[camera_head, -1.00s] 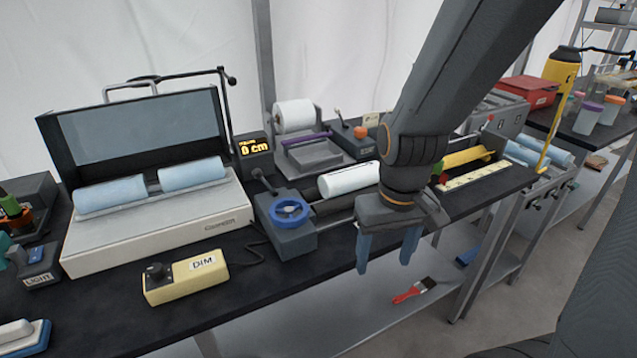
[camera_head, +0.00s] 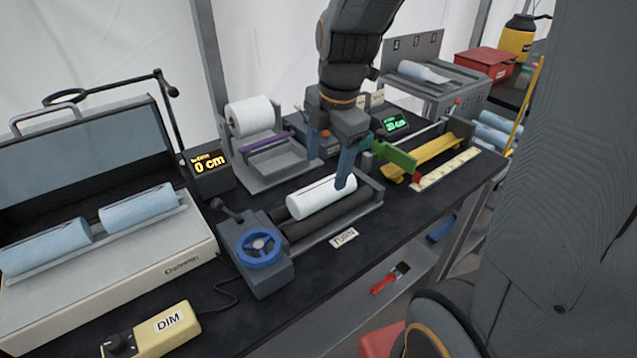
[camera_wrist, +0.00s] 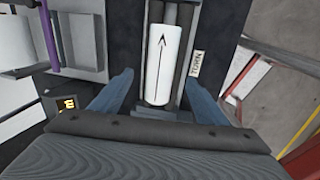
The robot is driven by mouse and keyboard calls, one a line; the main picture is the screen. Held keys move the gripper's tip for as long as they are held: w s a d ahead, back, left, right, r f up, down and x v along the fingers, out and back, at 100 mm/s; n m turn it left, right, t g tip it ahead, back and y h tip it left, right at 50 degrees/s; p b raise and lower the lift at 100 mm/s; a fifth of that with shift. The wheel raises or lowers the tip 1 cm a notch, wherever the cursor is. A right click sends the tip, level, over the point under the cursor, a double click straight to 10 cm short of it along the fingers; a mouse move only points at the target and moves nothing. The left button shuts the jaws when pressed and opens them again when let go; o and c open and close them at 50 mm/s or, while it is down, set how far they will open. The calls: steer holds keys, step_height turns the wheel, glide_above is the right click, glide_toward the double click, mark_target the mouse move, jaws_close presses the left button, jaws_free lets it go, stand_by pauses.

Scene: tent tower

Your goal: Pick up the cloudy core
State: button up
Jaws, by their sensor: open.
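A white, cloudy-looking core (camera_head: 316,199) lies on the dark rollers of a cradle with a blue handwheel (camera_head: 259,248). It also shows in the wrist view (camera_wrist: 157,65) with a black arrow along its length. My gripper (camera_head: 330,156) is open and empty above the core's far right end. In the wrist view my gripper's fingers (camera_wrist: 158,95) stand wide apart, one on each side of the core's line. One finger hides a little of the core in the head view. I cannot see any contact. Two pale blue cores (camera_head: 138,208) (camera_head: 45,249) lie on the light box at left.
A paper roll holder (camera_head: 250,117) stands behind the cradle, with a purple bar. A yellow trough and ruler (camera_head: 445,169) lie to the right, past a green part (camera_head: 395,156). A DIM box (camera_head: 150,335) sits in front. A TURN label (camera_head: 344,238) marks the table edge.

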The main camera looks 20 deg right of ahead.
mark_target(325, 184)
steer(key=shift+w+f, duration=0.2)
steer(key=shift+f, duration=0.3)
steer(key=shift+w+f+p, duration=0.2)
steer(key=shift+f+p, duration=0.35)
steer(key=shift+f, duration=1.15)
steer(key=shift+w+f+p, duration=0.2)
steer(key=shift+f+p, duration=0.35)
steer(key=shift+f, duration=1.1)
steer(key=c, duration=1.5)
steer(key=shift+c, duration=0.6)
steer(key=shift+r, duration=0.15)
